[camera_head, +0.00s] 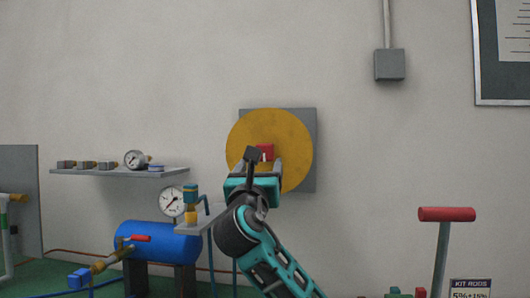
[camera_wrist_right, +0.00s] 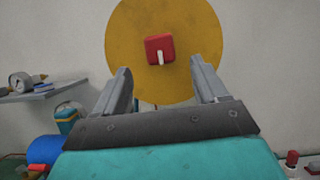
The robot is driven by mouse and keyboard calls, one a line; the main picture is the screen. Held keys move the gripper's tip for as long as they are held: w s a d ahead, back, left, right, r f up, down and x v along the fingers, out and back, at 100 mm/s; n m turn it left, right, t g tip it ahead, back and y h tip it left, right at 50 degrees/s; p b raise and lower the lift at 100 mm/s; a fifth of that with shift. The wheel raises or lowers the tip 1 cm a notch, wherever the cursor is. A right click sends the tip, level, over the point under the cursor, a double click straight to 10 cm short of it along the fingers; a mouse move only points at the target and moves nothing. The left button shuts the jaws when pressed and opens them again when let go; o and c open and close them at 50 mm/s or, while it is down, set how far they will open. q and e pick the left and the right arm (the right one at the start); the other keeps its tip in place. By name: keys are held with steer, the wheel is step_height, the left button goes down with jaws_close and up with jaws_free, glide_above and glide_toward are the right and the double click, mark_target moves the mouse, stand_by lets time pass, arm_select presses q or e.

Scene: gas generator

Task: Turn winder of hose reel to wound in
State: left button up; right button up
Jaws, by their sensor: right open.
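The hose reel is a yellow disc (camera_head: 290,134) on a grey plate (camera_head: 309,180) fixed to the wall. Its winder is a red block (camera_head: 266,150) with a small white mark at the disc's middle, partly hidden by my gripper. In the right wrist view the winder (camera_wrist_right: 160,50) shows whole, ahead of the fingers and slightly left of midway between them. My right gripper (camera_head: 265,165) is open and empty in front of the disc, its fingers (camera_wrist_right: 165,85) apart and below the winder in the wrist view. My left gripper is not in view.
A wall shelf (camera_head: 120,172) with gauges and small fittings is at the left. Below it stands a blue tank (camera_head: 160,242) with a gauge and valves. A red-topped T-handle (camera_head: 446,214) stands at the right. The wall around the disc is clear.

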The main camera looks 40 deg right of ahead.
mark_target(264, 155)
steer(key=x, duration=0.8)
steer(key=shift+w+d+p, duration=0.2)
steer(key=shift+d+p, duration=0.1)
steer(key=shift+p, duration=0.1)
steer(key=shift+c, duration=0.4)
steer(key=c, duration=0.9)
steer(key=shift+g, duration=0.3)
